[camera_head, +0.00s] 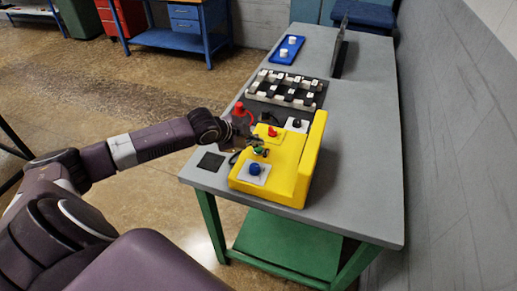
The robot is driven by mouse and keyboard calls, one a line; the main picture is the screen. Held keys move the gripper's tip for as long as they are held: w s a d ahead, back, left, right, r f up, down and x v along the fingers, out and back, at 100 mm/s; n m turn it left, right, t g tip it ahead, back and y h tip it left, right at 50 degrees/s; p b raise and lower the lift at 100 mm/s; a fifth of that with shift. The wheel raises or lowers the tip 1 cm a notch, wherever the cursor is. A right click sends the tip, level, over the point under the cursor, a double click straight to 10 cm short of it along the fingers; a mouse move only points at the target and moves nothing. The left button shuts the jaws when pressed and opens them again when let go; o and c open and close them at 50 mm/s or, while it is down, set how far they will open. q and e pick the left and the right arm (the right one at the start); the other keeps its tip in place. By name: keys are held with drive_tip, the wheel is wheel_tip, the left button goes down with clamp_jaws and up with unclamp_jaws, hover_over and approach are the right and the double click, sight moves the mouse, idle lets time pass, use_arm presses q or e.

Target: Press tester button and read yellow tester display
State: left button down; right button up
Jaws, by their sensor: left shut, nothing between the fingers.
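The yellow tester (293,183) stands near the front of the grey table, with a raised wall along its right side. On it are a red button (272,131), a blue button (255,169) on a pale plate, and a small green part (262,151). I cannot make out a display reading. My left gripper (238,146) is shut and empty at the tester's left edge, close to the green part. I cannot tell whether it touches the tester. My right gripper is not in view.
A red part (239,108) with a red cable stands behind my left gripper. A rack of black and white pieces (286,90) and a blue tray (297,44) with white pieces lie farther back. A dark square pad (211,161) lies at the left edge. The table's right side is clear.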

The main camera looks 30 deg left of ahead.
sight(257, 150)
use_arm(q)
drive_tip(key=shift+f, duration=0.1)
drive_tip(key=shift+f, duration=0.3)
drive_tip(key=shift+f, duration=0.45)
idle(0.9)
drive_tip(key=shift+r+p, duration=0.85)
drive_tip(key=shift+p, duration=0.15)
wheel_tip(257, 150, up, 5)
drive_tip(key=p, duration=0.5)
